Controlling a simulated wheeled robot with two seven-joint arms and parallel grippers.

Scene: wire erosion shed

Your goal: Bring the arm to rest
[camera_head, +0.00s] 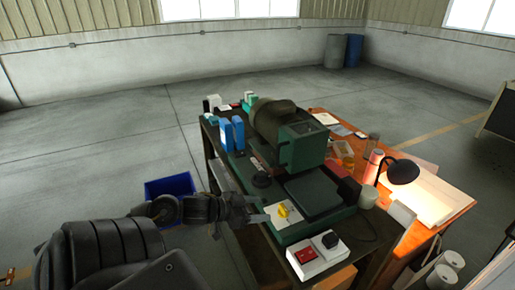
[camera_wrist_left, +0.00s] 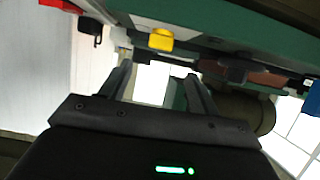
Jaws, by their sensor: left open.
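My left arm comes in from the lower left in the head view. My left gripper (camera_head: 258,209) is at the front left edge of the green machine (camera_head: 312,197), just left of its yellow knob (camera_head: 283,210). In the left wrist view the two fingers of my left gripper (camera_wrist_left: 160,76) stand apart with nothing held between them. The yellow knob (camera_wrist_left: 160,39) shows beyond the fingers there, apart from them. My right gripper is in neither view.
A white box with a red switch (camera_head: 305,255) sits at the table's near corner. Blue boxes (camera_head: 231,133) stand at the machine's left. A blue bin (camera_head: 170,187) is on the floor beside my arm. A lit lamp (camera_head: 402,171) stands on the orange table.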

